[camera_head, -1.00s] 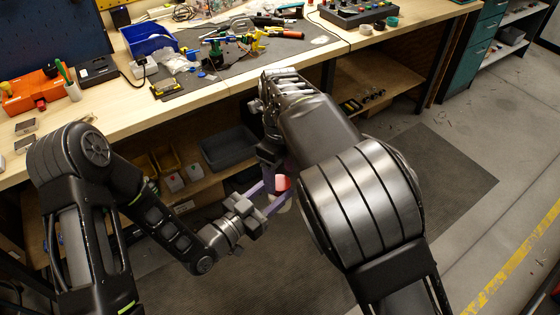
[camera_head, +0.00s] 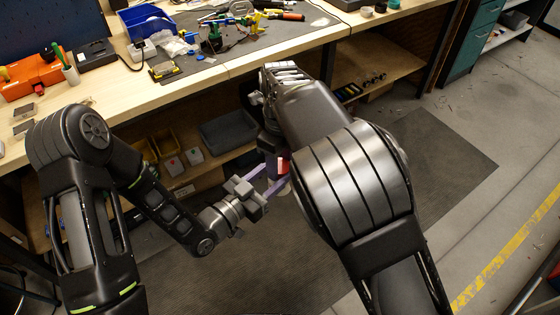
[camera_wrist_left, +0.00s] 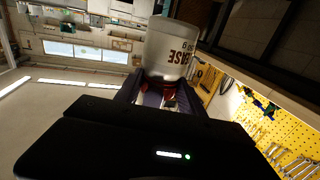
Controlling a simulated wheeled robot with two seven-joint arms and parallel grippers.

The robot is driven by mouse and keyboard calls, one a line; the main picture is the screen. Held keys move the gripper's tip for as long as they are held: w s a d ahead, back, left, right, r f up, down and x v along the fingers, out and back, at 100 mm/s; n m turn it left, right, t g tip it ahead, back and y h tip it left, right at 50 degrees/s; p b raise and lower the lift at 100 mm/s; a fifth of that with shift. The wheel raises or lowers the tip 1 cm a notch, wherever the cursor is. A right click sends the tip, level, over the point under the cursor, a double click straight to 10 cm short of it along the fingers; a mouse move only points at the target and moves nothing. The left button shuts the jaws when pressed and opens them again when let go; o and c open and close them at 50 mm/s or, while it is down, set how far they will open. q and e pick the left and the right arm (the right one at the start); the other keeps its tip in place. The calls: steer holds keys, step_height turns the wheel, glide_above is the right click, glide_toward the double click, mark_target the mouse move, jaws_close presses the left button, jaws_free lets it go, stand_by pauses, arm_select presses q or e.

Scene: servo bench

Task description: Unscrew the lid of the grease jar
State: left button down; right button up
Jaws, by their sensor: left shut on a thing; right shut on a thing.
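The grease jar shows large in the left wrist view as a whitish, cloudy body (camera_wrist_left: 172,48) with dark lettering. Its red lid (camera_wrist_left: 165,84) faces my left gripper and lies between its purple fingers. In the head view the lid is a small red patch (camera_head: 283,165) at the left fingertips. My left gripper (camera_head: 274,184) is shut on the lid, reaching in from the left. My right gripper (camera_head: 270,148) is dark, comes from above and is partly hidden behind my right arm. It is shut on the jar, though its contact is mostly hidden.
The workbench (camera_head: 215,80) runs behind my arms, with a blue bin (camera_head: 143,20) and a grey mat (camera_head: 285,35) with tools. A grey tray (camera_head: 228,130) sits on the lower shelf near the grippers. The dark floor mat (camera_head: 440,160) is clear.

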jaws_close()
steer(key=o, duration=0.9)
jaws_free()
steer(key=shift+o, duration=0.2)
steer(key=shift+r, duration=2.3)
steer(key=shift+c, duration=0.2)
step_height(320, 180, up, 4)
steer(key=shift+f, duration=0.25)
steer(key=shift+f, duration=4.05)
